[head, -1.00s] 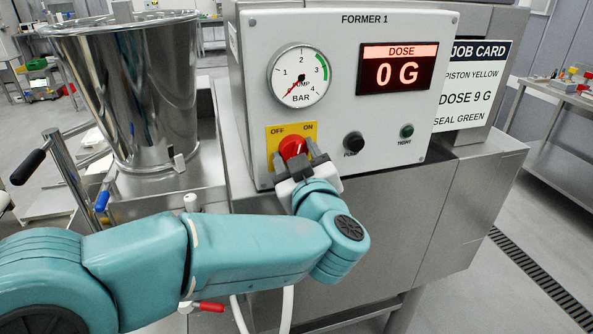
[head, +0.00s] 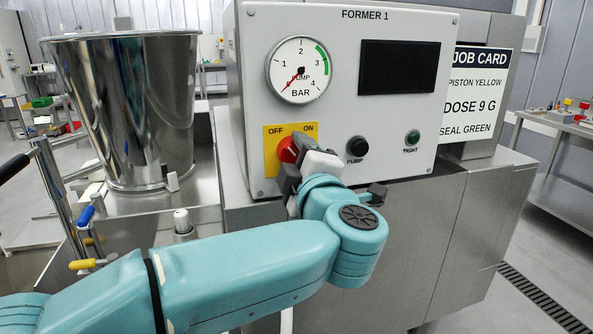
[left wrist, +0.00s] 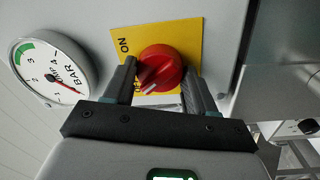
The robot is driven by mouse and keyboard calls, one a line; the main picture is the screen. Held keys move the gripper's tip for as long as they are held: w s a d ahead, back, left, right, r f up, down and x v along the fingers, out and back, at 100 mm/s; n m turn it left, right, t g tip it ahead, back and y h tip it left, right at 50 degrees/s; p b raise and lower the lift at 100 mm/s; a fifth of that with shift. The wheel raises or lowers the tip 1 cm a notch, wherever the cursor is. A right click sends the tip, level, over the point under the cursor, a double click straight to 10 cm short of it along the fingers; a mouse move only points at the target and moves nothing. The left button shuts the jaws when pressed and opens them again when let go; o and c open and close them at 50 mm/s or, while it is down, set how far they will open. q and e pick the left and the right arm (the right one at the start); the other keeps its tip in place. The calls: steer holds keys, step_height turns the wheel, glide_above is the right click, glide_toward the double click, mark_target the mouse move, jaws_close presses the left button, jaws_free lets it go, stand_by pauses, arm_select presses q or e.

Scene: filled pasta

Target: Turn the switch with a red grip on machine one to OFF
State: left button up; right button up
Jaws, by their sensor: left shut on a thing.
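The switch's red grip (head: 287,149) sits on a yellow plate (head: 271,136) marked OFF at left and ON at right, on the front panel of FORMER 1 (head: 340,102). My left gripper (head: 291,161) is shut on the red grip, partly hiding it in the head view. In the left wrist view, my left gripper's fingers (left wrist: 160,72) flank the red grip (left wrist: 163,63). The grip's white mark points down-left there, toward the partly hidden OFF label; ON shows above it. The machine's display (head: 398,67) is dark. My right gripper is not in view.
A pressure gauge (head: 299,70) is above the switch, its needle near the low end. The PUMP knob (head: 357,147) and green TIGHT button (head: 412,137) are to the right. A steel hopper (head: 125,110) stands left, with handled levers beside it.

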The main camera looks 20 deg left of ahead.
arm_select(q)
steer(key=shift+n+b, duration=0.45)
steer(key=shift+n, duration=0.35)
steer(key=o, duration=1)
steer(key=shift+o, duration=0.2)
steer(key=b+v, duration=0.2)
steer(key=v, duration=1.4)
steer(key=shift+s, duration=0.15)
steer(key=shift+d, duration=0.1)
